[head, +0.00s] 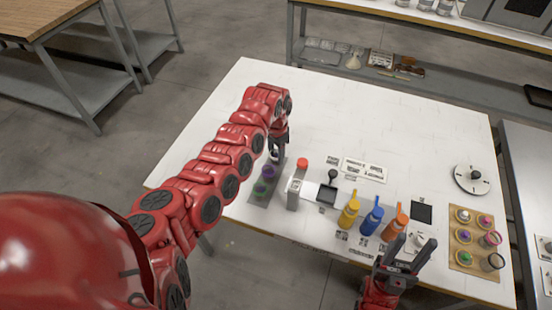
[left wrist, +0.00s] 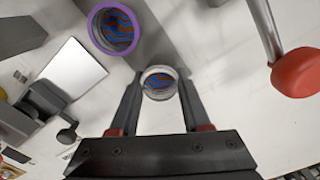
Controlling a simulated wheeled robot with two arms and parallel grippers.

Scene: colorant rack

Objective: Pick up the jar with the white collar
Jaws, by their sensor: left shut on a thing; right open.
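The jar with the white collar (left wrist: 158,82) sits between the fingertips of my left gripper (left wrist: 156,90) in the left wrist view; its inside shows blue and brown swirls. My left gripper is shut on it at the far end of the grey rack strip (head: 259,197). In the head view my left arm and gripper (head: 276,150) mostly hide the jar. I cannot tell whether it is clear of the rack. A jar with a purple collar (left wrist: 113,29) stands close by; it also shows in the head view (head: 268,172). My right gripper (head: 413,243) is open and empty near the table's front edge.
A grey stand with a red knob (head: 302,163) is right of the rack. Yellow (head: 348,216), blue (head: 371,220) and orange (head: 396,226) bottles stand in front. A wooden board (head: 462,258) with several jars lies at the right. The table's back is clear.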

